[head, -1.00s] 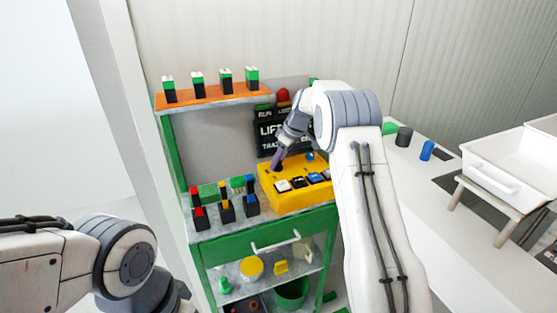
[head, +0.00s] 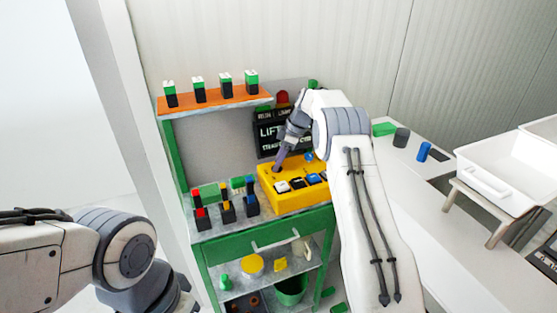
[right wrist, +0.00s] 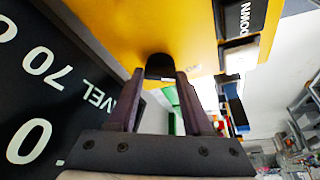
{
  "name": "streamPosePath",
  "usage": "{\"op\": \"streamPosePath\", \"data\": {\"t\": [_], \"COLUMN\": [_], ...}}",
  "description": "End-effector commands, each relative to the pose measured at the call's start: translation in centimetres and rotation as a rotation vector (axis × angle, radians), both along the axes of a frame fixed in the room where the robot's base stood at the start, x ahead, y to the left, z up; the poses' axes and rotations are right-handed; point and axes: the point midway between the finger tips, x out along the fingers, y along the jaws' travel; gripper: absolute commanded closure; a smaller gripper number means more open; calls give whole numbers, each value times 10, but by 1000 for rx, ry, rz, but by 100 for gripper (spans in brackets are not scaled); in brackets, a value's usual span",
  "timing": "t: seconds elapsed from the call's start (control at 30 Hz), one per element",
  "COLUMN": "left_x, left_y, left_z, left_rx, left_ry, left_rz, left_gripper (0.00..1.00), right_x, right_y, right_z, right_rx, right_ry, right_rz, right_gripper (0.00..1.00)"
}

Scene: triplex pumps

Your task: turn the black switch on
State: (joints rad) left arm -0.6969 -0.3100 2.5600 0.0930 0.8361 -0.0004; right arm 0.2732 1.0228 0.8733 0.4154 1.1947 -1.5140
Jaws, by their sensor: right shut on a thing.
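The black switch (right wrist: 160,67) is a small dark knob on the yellow control box (head: 303,203), seen in the right wrist view. My right gripper (right wrist: 160,77) points at the box face, its two fingers on either side of the knob and shut on it. In the head view my right gripper (head: 279,162) reaches the box's upper left corner, and the fingers largely hide the switch there. I cannot read the switch's position. My left arm shows at the lower left of the head view, but its fingers are out of view.
White, blue and dark buttons (head: 298,184) sit on the box front. A black display sign (head: 285,132) stands close behind it. Red, yellow and blue-topped black blocks (head: 226,211) stand to the left. An orange shelf (head: 215,104) holds several green-black blocks. A white bin (head: 490,187) is at right.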

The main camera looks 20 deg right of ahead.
Motion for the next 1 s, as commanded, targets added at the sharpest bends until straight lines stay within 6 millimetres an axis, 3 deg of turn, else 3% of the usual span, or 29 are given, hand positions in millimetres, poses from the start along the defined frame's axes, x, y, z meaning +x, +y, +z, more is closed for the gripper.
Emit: {"op": "streamPosePath", "data": {"t": [0.23,0.27,0.3,0.33,0.73,1.0], "left_x": [0,0,0,0,0,0], "left_y": [0,0,0,0,0,0], "left_z": [0,0,0,0,-2,-8], "left_rx": [0,0,0,0,0,0], "left_ry": [0,0,0,0,0,0], "left_rz": [0,0,0,0,0,0], "left_gripper": [50,50,50,50,50,50], "right_x": [0,0,0,0,-1,-9], "right_y": [0,0,0,0,-3,-19], "right_z": [0,0,0,0,6,51], "right_rx": [-1,-1,-2,-1,-1,-3], "right_ry": [-2,-2,-1,-2,-2,-6], "right_rz": [2,2,2,2,0,0], "right_gripper": [100,42,27,20,20,20]}}
